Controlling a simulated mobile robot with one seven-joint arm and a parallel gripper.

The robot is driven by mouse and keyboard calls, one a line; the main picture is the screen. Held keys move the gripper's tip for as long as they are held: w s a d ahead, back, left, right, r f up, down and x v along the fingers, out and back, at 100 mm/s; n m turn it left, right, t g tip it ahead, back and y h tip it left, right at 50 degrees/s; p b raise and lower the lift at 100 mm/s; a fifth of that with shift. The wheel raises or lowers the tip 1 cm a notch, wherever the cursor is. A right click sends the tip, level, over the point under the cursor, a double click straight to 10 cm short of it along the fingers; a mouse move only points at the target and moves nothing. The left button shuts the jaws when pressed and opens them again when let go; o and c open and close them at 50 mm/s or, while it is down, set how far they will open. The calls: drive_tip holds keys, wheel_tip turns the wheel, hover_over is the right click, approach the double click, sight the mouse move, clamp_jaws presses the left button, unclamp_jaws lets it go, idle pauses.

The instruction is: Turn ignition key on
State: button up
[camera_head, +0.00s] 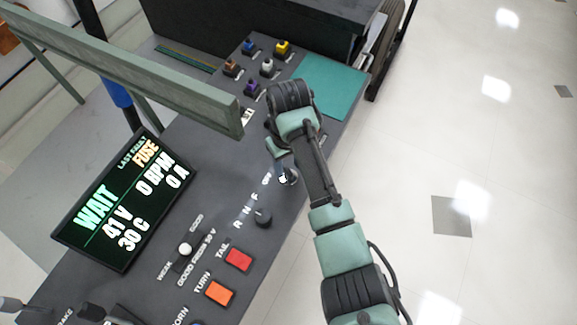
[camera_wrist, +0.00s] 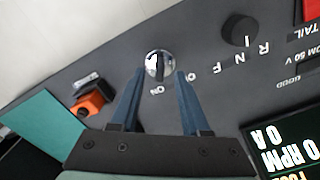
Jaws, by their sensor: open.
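The ignition switch (camera_wrist: 160,66) is a round silver piece with a dark upright bar across its middle, on the dark panel. An "ON" label (camera_wrist: 158,90) lies just below it in the wrist view, and another label, partly hidden, is to its right. In the head view the switch (camera_head: 290,177) shows beside my gripper's tip. My gripper (camera_wrist: 160,76) is open, with one blue finger on each side of the switch. I cannot tell whether the fingers touch it. In the head view my gripper (camera_head: 282,168) points down at the panel, partly hidden by my arm.
A black R N F knob (camera_head: 263,217), red button (camera_head: 238,259) and orange button (camera_head: 219,292) are nearby. A lit display (camera_head: 125,200) reads WAIT. A grey-green bar (camera_head: 140,70) crosses above the panel. An orange-and-black part (camera_wrist: 92,104) and teal mat (camera_head: 328,87) lie on the other side.

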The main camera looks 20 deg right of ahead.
sight(289, 171)
wheel_tip(289, 171, up, 10)
drive_tip(key=p, duration=0.1)
drive_tip(key=shift+r, duration=0.25)
drive_tip(key=shift+f, duration=0.1)
idle(0.3)
